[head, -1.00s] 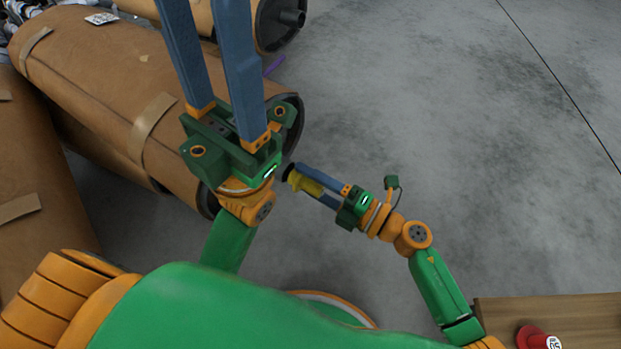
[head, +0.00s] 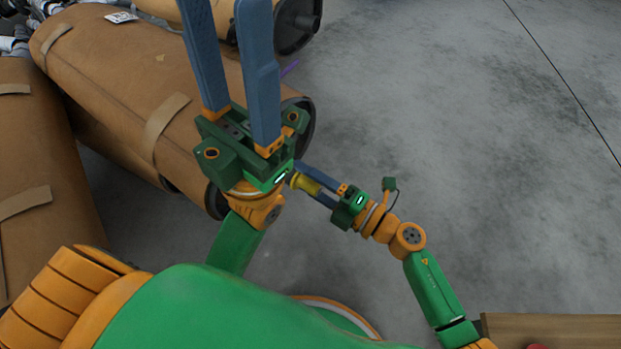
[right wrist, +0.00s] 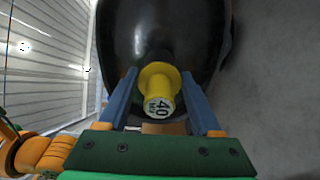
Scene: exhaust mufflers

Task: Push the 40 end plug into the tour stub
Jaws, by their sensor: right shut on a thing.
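The yellow end plug marked 40 (right wrist: 160,85) sits between the fingers of my right gripper (right wrist: 160,73), its label facing the wrist camera. In the right wrist view, a glossy black muffler end (right wrist: 165,30) fills the space just beyond the plug. In the head view, the plug (head: 305,184) and my right gripper (head: 302,177) are partly hidden behind my left gripper (head: 227,40). My left gripper is open and empty, its long blue fingers apart above a brown muffler (head: 110,85).
More brown mufflers lie at the left (head: 35,190) and at the top, one with a dark end pipe (head: 304,22). A wooden surface (head: 550,328) with a red thing (head: 540,346) shows at the bottom right. The grey floor (head: 450,120) on the right is clear.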

